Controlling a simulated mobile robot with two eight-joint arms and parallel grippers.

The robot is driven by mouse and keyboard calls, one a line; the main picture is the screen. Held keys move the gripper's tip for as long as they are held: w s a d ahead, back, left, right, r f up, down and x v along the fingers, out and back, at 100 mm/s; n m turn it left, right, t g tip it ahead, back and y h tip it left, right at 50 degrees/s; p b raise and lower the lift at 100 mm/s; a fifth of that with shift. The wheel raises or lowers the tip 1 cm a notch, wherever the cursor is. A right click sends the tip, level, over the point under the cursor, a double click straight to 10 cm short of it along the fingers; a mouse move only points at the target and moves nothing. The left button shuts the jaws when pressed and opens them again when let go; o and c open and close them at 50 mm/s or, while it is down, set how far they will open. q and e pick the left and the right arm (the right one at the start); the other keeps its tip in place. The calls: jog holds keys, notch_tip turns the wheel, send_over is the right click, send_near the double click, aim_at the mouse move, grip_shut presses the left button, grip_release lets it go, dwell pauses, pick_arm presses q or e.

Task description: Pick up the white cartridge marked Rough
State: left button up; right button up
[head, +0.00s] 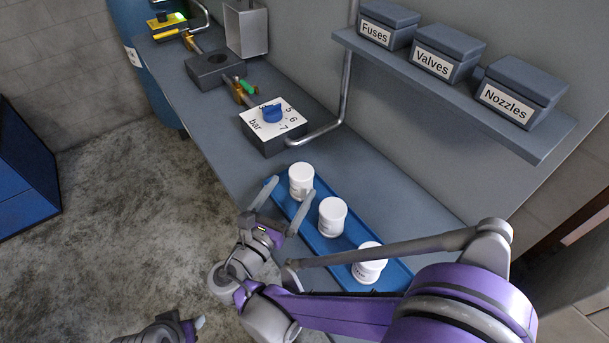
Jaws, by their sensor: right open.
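Three white cartridges stand in a row in a blue tray (285,202) on the bench. One is at the far end (301,176), one in the middle (332,215) and one at the near end (369,268), partly hidden by my arm. Their markings are too small to read, so I cannot tell which is Rough. My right gripper (291,187) is open, its fingertips either side of the far cartridge; I cannot tell whether they touch it. My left gripper (192,327) is at the bottom edge, partly cut off, over the floor.
A pressure gauge block with a blue knob (272,112) stands beyond the tray, with pipes and fittings further back. A wall shelf (400,72) holds boxes labelled Fuses, Valves and Nozzles above the bench. Open floor (130,220) lies to the left.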

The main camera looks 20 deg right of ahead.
aim_at(307, 168)
jog(key=x, duration=0.8)
jog(key=shift+d+f, duration=0.1)
jog(key=shift+d, duration=0.15)
jog(key=c, duration=1.4)
